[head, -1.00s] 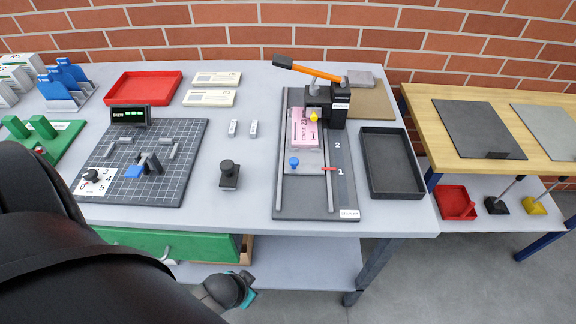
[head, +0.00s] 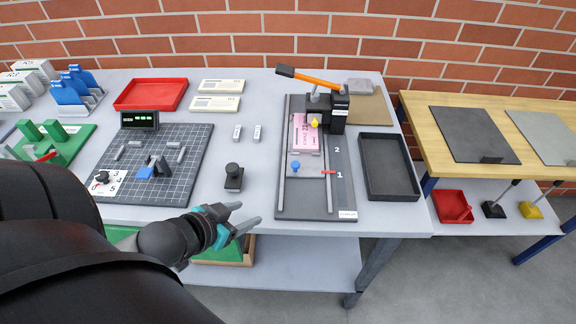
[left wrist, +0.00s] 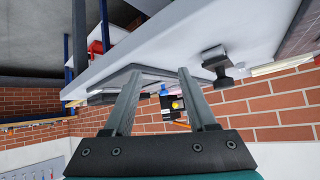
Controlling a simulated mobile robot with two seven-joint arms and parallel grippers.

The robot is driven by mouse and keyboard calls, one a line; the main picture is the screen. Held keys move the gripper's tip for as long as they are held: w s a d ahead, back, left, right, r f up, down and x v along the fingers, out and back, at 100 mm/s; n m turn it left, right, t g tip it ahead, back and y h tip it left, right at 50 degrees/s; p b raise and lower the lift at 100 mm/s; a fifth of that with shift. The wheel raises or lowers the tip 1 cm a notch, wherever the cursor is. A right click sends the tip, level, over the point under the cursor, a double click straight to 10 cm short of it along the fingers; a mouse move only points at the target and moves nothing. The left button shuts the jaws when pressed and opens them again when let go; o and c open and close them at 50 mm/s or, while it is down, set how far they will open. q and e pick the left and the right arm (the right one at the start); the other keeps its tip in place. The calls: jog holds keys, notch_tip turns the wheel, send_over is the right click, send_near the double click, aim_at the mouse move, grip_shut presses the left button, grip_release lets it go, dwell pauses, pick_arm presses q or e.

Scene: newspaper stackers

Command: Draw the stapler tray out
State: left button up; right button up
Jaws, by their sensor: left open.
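The stapler (head: 326,108) has a black body and an orange lever, and stands at the back of a dark grey base (head: 344,205) with two rails. Its tray (head: 303,186) lies between the rails with a blue knob (head: 295,167) at the front. A pink booklet (head: 304,140) lies on the tray, its far end near the stapler head. My left gripper (head: 248,212) is open and empty at the table's front edge, left of the base and apart from it. In the left wrist view, the blue knob (left wrist: 164,89) shows between the fingers. My right gripper is not in view.
A black stamp (head: 233,177) stands between the grid board (head: 190,160) and the stapler base. A black tray (head: 416,194) lies right of the base. A red pointer (head: 328,172) sits by the right rail. A lower shelf (head: 310,265) is below the table.

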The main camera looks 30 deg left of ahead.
pick_arm(q)
notch_tip(320, 180, up, 5)
jog(key=w+a+m+t+h, duration=0.1)
jog(key=w+a+t+h, duration=0.1)
jog(key=a+t+h, duration=0.1)
jog(key=b, duration=0.5)
send_near(294, 165)
jog(key=shift+x, duration=4)
jog(key=shift+a+f, duration=0.1)
jog(key=shift+c, duration=0.4)
grip_shut()
